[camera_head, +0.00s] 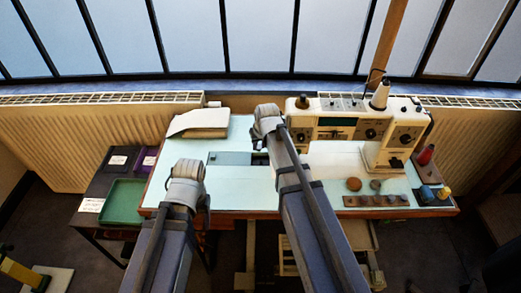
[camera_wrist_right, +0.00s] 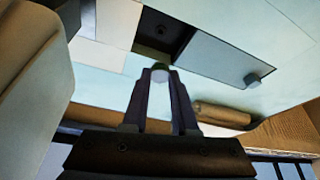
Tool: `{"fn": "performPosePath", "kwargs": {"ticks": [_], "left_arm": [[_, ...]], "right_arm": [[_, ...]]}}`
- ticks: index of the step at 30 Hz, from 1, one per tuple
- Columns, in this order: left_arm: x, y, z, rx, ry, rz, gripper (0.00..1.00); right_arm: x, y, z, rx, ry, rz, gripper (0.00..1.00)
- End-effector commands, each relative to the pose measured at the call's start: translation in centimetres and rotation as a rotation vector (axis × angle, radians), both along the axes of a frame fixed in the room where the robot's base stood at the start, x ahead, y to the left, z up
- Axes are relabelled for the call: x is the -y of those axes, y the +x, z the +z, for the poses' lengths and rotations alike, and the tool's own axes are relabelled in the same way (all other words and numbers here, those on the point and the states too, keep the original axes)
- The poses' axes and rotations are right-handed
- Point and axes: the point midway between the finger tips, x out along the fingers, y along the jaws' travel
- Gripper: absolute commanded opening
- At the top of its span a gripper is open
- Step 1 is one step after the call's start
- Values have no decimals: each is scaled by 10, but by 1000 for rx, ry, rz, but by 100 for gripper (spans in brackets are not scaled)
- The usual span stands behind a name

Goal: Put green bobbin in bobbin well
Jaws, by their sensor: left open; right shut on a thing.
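The green bobbin (camera_wrist_right: 160,67) shows as a small dark green piece between the fingertips of my right gripper (camera_wrist_right: 159,76) in the right wrist view. That gripper is shut on it. The dark square bobbin well (camera_wrist_right: 161,29) lies open in the machine bed, just beyond the fingertips in that view; the bobbin appears apart from it. In the head view my right arm hides the bobbin and part of the well, and my right gripper (camera_head: 266,124) is over the table's middle. My left gripper (camera_head: 188,172) is open near the table's front left, its fingers mostly hidden.
A grey slide plate (camera_wrist_right: 215,54) with a small knob adjoins the well. The cream sewing machine (camera_head: 390,135) stands at the right. A wooden bobbin rack (camera_head: 376,201), red spool (camera_head: 426,154) and folded cloth (camera_head: 200,121) are on the table. A green tray (camera_head: 122,201) lies left.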

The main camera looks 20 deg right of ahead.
Motion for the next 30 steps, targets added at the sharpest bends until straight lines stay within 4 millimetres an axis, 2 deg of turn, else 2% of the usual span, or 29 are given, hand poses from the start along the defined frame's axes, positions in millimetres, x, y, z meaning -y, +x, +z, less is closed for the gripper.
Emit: {"fn": "performPosePath", "kwargs": {"ticks": [1, 18, 30], "left_arm": [[0, -1, -8, 0, 0, 0, 62], [0, -1, -49, 0, 0, -1, 62], [0, -1, -55, 0, 0, -1, 62]], "right_arm": [[-1, -3, -8, -1, 1, 0, 0], [-2, -9, -50, -3, 4, 0, 0], [-3, -9, -55, -3, 4, 0, 0]]}}
